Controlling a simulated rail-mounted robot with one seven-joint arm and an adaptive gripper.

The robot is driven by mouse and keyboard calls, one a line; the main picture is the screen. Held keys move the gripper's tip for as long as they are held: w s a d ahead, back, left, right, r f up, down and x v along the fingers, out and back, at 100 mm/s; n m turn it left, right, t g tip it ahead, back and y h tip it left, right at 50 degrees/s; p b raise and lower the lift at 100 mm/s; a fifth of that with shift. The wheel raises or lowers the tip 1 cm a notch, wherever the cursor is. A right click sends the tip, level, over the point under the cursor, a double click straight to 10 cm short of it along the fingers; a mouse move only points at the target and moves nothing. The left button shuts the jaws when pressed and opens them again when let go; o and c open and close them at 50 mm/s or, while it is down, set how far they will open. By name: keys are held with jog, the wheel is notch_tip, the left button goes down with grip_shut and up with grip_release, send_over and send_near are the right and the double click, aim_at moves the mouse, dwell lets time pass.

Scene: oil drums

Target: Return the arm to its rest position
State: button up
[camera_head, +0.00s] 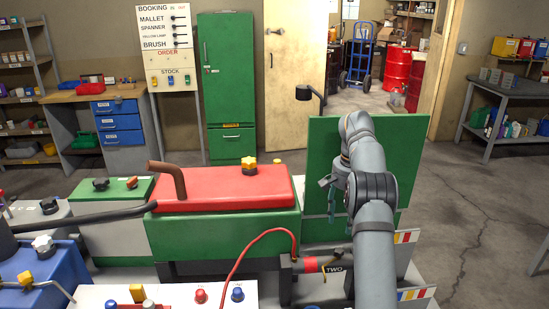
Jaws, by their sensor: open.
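My grey arm rises from the lower right in the head view and bends over in front of a green upright panel (407,150). My gripper (327,190) shows small and partly hidden at the left of the arm, in front of this panel. It is open, and I see nothing held between its fingers.
A green machine (225,232) with a red top (228,188) and a brown bent pipe stands left of my arm. A red hose (240,262) curves below it. A white bench top (180,293) with coloured knobs is in front. A cylinder marked TWO (310,265) lies close to my arm. Open floor (470,215) is at right.

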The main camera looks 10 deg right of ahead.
aim_at(339, 250)
notch_tip(339, 250, down, 12)
dwell(0.6)
